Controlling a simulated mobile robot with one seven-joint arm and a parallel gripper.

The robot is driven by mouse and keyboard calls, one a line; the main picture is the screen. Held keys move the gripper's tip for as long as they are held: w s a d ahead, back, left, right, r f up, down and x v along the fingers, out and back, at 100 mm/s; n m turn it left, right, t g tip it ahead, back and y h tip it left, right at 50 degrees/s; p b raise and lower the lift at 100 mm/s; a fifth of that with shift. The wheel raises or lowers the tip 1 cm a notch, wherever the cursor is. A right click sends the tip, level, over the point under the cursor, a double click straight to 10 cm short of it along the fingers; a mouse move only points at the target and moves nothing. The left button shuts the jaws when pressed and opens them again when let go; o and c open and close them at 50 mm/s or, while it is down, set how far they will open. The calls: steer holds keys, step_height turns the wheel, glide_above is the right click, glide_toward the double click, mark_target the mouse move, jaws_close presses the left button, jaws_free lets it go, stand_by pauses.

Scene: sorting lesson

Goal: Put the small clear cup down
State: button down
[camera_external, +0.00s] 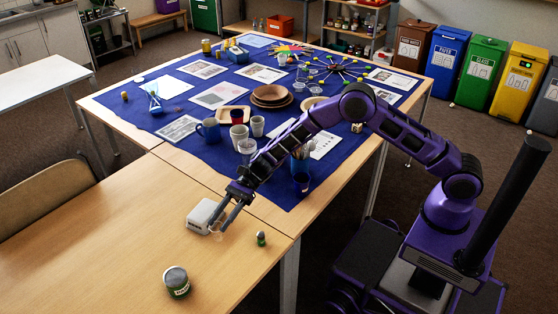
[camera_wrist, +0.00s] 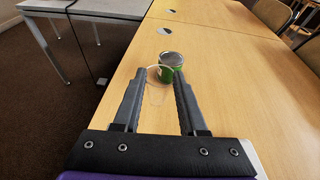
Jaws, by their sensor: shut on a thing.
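The small clear cup (camera_wrist: 157,92) shows faintly between my finger tips in the wrist view, with its round rim toward the tin beyond. In the external view the cup (camera_external: 218,235) is only a faint shape at my finger tips. My gripper (camera_external: 222,227) is low over the bare wooden table (camera_external: 110,245), close to the right side of a white box (camera_external: 203,215). In the wrist view my gripper (camera_wrist: 159,95) is shut on the cup, its fingers apart by the cup's width. I cannot tell whether the cup's base touches the table.
A green tin with a grey lid (camera_external: 177,282) stands toward the front; a green tin (camera_wrist: 171,67) also shows beyond the cup. A small green jar (camera_external: 261,239) stands right of my gripper. The blue cloth (camera_external: 215,160) behind holds cups, plates and cards. Table to the left is clear.

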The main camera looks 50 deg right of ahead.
step_height(320, 180, down, 10)
steer(key=shift+r+b, duration=0.25)
steer(key=shift+b, duration=0.2)
steer(key=shift+f, duration=0.15)
steer(key=shift+c, duration=2.2)
jaws_free()
steer(key=shift+d+r, duration=0.1)
steer(key=shift+r, duration=0.2)
steer(key=v, duration=1.1)
steer(key=shift+d+p, duration=0.35)
steer(key=shift+r, duration=0.1)
